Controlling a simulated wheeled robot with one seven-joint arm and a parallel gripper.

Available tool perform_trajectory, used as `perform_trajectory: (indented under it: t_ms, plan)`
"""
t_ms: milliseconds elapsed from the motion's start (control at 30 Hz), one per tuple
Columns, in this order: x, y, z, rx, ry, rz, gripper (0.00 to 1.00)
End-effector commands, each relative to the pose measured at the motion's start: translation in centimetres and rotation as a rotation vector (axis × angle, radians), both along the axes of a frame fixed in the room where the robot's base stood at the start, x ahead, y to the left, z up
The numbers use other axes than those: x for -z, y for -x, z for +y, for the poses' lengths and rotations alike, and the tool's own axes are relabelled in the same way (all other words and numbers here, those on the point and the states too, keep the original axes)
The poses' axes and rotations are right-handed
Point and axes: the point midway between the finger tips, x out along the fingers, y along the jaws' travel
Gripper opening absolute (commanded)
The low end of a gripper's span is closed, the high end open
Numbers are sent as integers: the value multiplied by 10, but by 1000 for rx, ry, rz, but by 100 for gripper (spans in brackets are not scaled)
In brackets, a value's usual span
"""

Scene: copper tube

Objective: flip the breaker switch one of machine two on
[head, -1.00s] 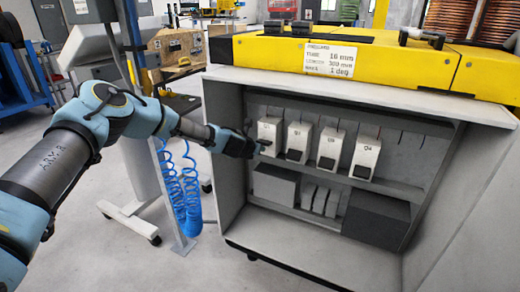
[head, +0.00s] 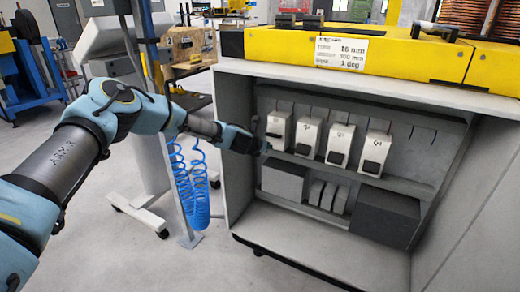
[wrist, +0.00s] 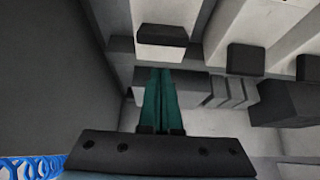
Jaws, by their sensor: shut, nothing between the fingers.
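Several white breakers stand in a row in the open grey cabinet (head: 235,155). Each has a dark switch low on its front. The leftmost breaker (head: 279,124) has its black switch (wrist: 162,35) at the top of the wrist view. My gripper (head: 263,148) is at the lower left of this breaker. In the wrist view its teal fingers (wrist: 160,72) are together and empty, with tips just below the switch in the picture. I cannot tell whether they touch it. My gripper partly hides this switch in the head view. The breaker labels are too blurred to read.
A second breaker (head: 307,130) stands just to the right. Grey boxes (head: 283,182) sit on the shelf below. The cabinet's left side wall is close to my gripper. A yellow machine top (head: 290,45) covers the cabinet. Blue coiled hose (head: 195,190) hangs left of it.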

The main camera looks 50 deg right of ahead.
Motion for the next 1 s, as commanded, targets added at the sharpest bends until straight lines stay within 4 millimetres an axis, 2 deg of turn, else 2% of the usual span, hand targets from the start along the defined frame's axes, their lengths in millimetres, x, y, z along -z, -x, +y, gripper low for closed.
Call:
perform_trajectory:
  t_ms: [33,67,100,300,500,700,1000]
  plan:
    - [17,-3,1,-1,0,2,0]
    - [21,-4,1,-1,0,1,0]
    - [2,-2,8,1,2,0,0]
    - [-27,7,39,2,1,-1,0]
    - [-50,13,61,1,0,0,0]
    - [-60,16,69,1,0,1,0]
    - [-60,16,70,1,0,1,0]
